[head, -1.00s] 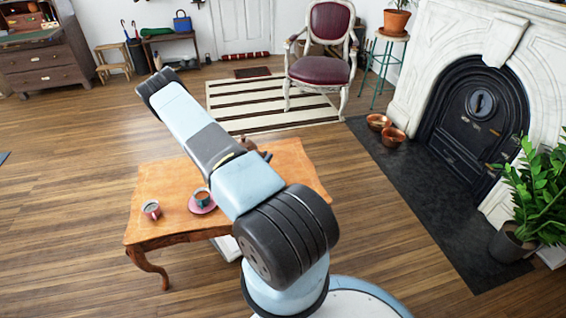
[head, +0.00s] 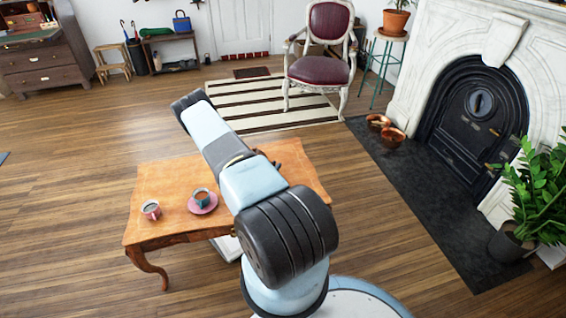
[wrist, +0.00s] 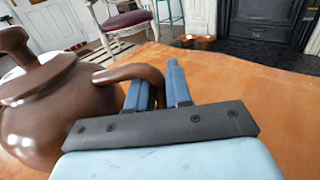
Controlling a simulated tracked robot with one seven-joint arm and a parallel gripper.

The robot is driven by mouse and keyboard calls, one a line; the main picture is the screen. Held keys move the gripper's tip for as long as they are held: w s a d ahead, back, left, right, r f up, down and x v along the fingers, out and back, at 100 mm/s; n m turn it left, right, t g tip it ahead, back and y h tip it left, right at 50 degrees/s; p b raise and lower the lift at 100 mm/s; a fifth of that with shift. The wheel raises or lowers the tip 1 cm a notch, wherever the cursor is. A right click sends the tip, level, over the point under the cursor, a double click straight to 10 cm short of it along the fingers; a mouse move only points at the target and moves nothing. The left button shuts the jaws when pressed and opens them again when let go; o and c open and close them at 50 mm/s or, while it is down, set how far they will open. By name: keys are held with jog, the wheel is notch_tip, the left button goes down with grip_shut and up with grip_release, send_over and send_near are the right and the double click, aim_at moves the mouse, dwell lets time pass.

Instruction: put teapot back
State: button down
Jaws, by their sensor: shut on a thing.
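The brown teapot (wrist: 55,105), with a lid and knob, fills the left of the wrist view. Its curved handle (wrist: 130,73) runs in between the two blue fingers of my gripper (wrist: 157,88), which is shut on it. The pot appears upright over the orange wooden table (wrist: 255,90); I cannot tell whether its base touches the top. In the head view my arm hides the teapot and gripper, and reaches across the table (head: 165,180).
A chair (head: 322,60), copper bowls (head: 392,137) and the fireplace (head: 475,110) lie beyond. The table's right side looks bare.

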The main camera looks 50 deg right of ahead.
jog(key=shift+f, duration=0.1)
jog(key=c, duration=1)
grip_release()
jog(key=shift+c, duration=0.2)
